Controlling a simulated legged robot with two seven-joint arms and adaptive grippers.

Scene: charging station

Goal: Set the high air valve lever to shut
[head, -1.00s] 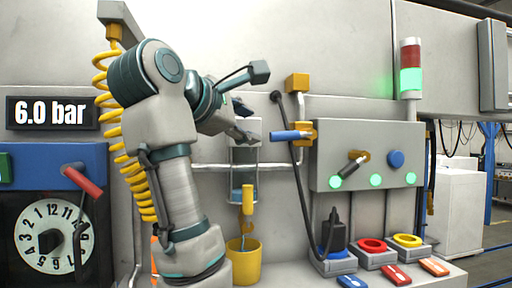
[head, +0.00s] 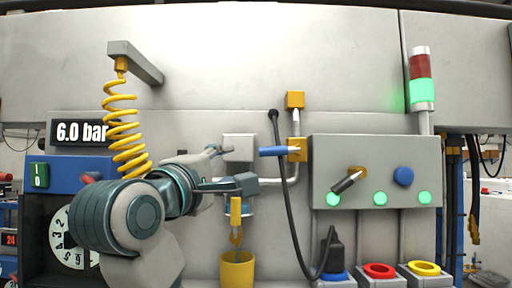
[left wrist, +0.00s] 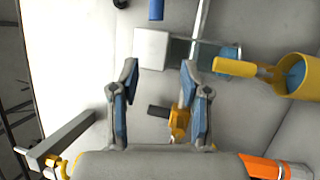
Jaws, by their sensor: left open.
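The high air valve has a blue lever (head: 273,151) on a yellow body (head: 297,150) set in an upright pipe. The lever points left, level and across the pipe. In the left wrist view a blue handle (left wrist: 155,9) shows at the top edge, beyond the fingers. My left gripper (head: 224,153) is left of the lever, near a white box (head: 240,147), and apart from the lever. In the left wrist view my left gripper (left wrist: 159,68) is open with nothing between its fingertips. My right gripper is out of view.
A yellow cup (head: 237,270) hangs below the white box. A black cable (head: 284,200) hangs just right of the lever's tip. A grey panel (head: 325,170) with a black-handled switch and green lights is to the right. A coiled yellow hose (head: 122,120) hangs at left.

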